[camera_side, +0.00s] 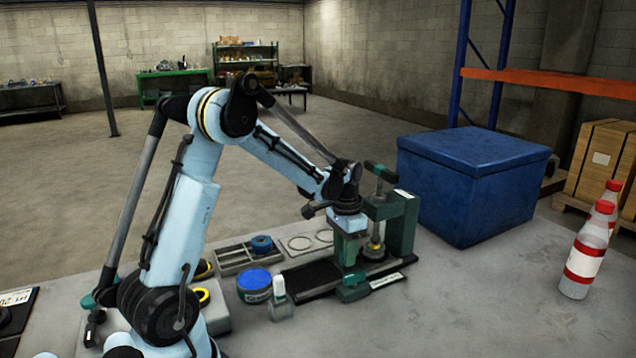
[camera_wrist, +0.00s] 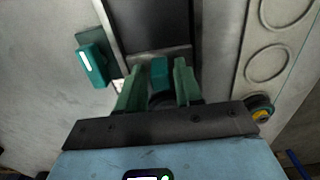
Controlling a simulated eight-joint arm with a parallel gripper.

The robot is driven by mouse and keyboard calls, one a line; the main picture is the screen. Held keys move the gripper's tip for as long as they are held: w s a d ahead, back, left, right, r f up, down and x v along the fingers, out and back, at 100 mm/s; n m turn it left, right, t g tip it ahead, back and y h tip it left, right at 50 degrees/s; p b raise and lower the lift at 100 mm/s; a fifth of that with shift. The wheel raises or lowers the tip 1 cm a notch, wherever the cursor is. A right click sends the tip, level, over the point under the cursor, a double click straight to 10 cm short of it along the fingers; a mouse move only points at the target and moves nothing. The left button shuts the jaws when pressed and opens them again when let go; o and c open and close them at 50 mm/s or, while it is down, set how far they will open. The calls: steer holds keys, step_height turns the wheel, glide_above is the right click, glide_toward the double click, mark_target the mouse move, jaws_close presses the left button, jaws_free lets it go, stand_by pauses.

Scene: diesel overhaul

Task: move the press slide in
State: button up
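The green press (camera_side: 402,225) stands upright on a long dark base (camera_side: 310,279), with a T-handled screw (camera_side: 381,172) on top. My gripper (camera_side: 349,262) points down over the base, just left of the press column. In the wrist view, its two green fingers (camera_wrist: 158,75) are apart. A small green block (camera_wrist: 159,73), seemingly the slide's grip, shows between the fingertips with a gap on each side; contact cannot be told. A dark plate (camera_wrist: 150,25) lies beyond it, seemingly the slide. The fingers hide part of the slide in the side view.
A green block (camera_side: 353,289) sits at the base's front edge. A blue tin (camera_side: 254,287) and a white-capped bottle (camera_side: 280,300) stand to the left. A grey parts tray (camera_side: 236,261) and rings (camera_side: 300,243) lie behind. A blue crate (camera_side: 470,190) and red-capped bottles (camera_side: 583,262) are right.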

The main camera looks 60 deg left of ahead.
steer(key=shift+o, duration=0.5)
steer(key=shift+r, duration=2.75)
steer(key=shift+r, duration=2)
steer(key=s+d+t, duration=0.3)
steer(key=s+d, duration=0.1)
steer(key=d, duration=0.4)
steer(key=s+d+t, duration=0.4)
steer(key=s+d, duration=0.1)
steer(key=d, duration=0.4)
steer(key=shift+s+d+r, duration=0.25)
steer(key=shift+r, duration=0.15)
